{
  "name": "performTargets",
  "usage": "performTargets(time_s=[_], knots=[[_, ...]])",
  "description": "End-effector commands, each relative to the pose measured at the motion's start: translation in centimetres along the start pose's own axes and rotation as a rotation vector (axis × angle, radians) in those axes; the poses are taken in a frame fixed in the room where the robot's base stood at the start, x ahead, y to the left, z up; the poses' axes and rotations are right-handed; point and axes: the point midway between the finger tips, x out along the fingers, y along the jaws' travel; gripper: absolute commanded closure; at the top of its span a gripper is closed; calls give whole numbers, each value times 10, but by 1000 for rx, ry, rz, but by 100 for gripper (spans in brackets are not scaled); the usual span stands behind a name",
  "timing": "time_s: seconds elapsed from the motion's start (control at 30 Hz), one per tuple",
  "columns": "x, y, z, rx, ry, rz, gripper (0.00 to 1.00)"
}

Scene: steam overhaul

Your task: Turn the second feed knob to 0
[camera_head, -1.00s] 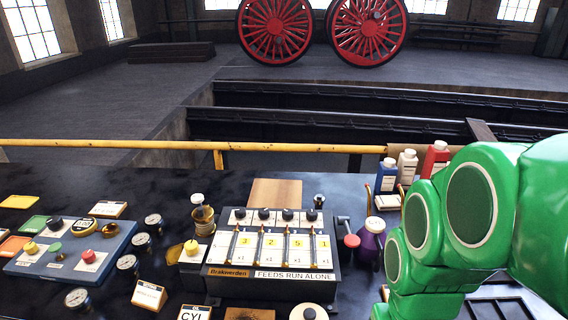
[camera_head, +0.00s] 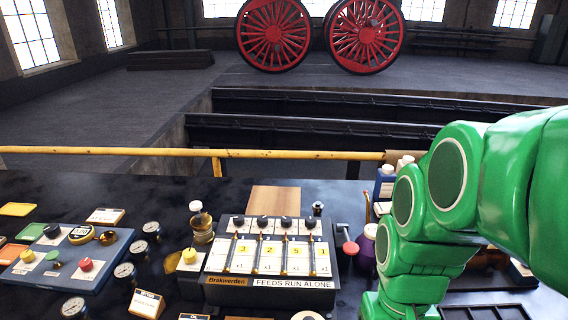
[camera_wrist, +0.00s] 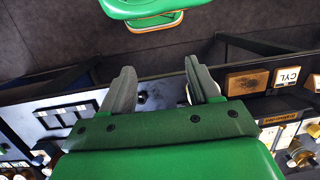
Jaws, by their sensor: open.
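The feed box (camera_head: 268,262), labelled "FEEDS RUN ALONE", stands on the dark bench in the head view. It has a row of black knobs along its back edge and number strips below that read 3, 2, 5, 1 from the left. The second feed knob (camera_head: 262,221) is above the strip showing 2. My gripper (camera_wrist: 162,88) is open and empty in the wrist view, its two grey fingers apart. My arm comes in from the right in the head view, and the fingers are hidden there. In the wrist view I cannot tell the second knob.
A red-knobbed lever (camera_head: 350,247) sticks out right of the feed box. A brass-and-glass oiler (camera_head: 201,222) and a yellow knob (camera_head: 189,256) stand left of it. A blue panel (camera_head: 70,262) with gauges is farther left. A yellow rail (camera_head: 120,151) runs behind the bench.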

Motion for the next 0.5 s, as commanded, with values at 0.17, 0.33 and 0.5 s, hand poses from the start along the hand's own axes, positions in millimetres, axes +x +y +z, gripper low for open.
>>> performTargets(time_s=[0.17, 0.33, 0.5], knots=[[-5, -11, -22, -13, -36, -46, 39], [-13, -21, -48, 39, -41, -79, 39], [-23, -30, -84, 215, -21, -102, 39]])
